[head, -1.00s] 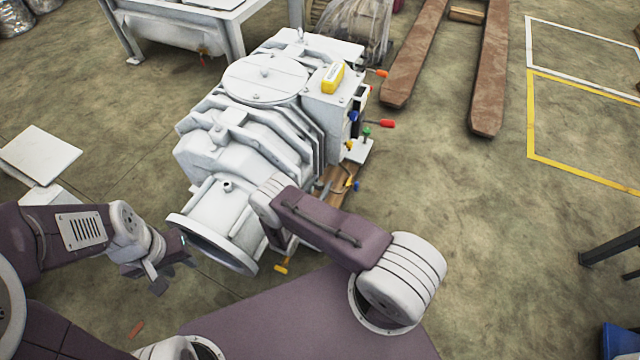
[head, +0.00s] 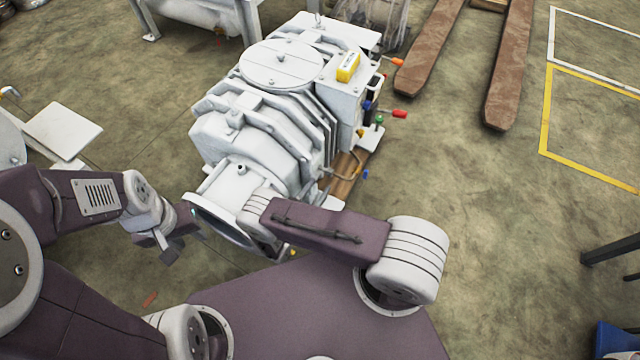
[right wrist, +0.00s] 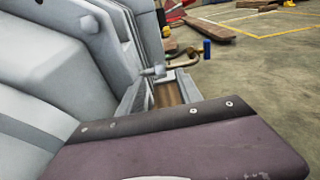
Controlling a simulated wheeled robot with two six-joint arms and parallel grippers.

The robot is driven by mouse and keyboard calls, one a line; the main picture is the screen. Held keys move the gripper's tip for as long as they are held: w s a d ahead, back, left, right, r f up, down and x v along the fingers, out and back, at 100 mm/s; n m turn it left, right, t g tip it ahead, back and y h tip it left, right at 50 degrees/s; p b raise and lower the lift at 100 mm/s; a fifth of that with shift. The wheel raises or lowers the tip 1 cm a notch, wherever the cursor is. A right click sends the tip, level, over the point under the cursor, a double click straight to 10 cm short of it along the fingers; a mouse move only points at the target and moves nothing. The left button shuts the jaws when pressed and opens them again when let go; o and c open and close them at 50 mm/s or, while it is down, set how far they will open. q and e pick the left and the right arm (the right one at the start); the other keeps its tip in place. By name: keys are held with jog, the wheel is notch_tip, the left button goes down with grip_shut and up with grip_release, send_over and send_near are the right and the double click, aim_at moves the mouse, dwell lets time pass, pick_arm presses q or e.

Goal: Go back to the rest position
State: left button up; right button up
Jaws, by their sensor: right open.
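A large white-grey screw vacuum machine (head: 255,135) stands on the floor in the middle of the head view, with a round lid and an open flange at its near end. Its ribbed side also shows close up in the right wrist view (right wrist: 45,65). My left gripper (head: 172,247) is just left of the flange, apart from it, with dark fingers; whether they are spread or closed is unclear. My right arm crosses in front of the machine's near end, hiding part of the flange. My right gripper is hidden, and no fingers show in the right wrist view.
Brown forks (head: 509,85) lie behind. A white panel (head: 63,132) is at left.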

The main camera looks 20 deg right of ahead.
dwell(0.4)
jog(key=s+d+r+m+g+y, duration=0.2)
jog(key=s+r+m+g+y, duration=0.2)
jog(key=s+r+m+g, duration=0.4)
jog(key=s+d+r+m+g+y, duration=0.1)
jog(key=s+r+m+g+y, duration=0.4)
jog(key=r+m, duration=0.55)
notch_tip(320, 180, up, 42)
jog(key=a+m+t+y+p, duration=0.2)
jog(key=m+p, duration=0.6)
jog(key=p, duration=3)
jog(key=shift+s+r+t+y, duration=0.15)
jog(key=shift+s+t+y, duration=0.05)
jog(key=shift+t+y, duration=0.45)
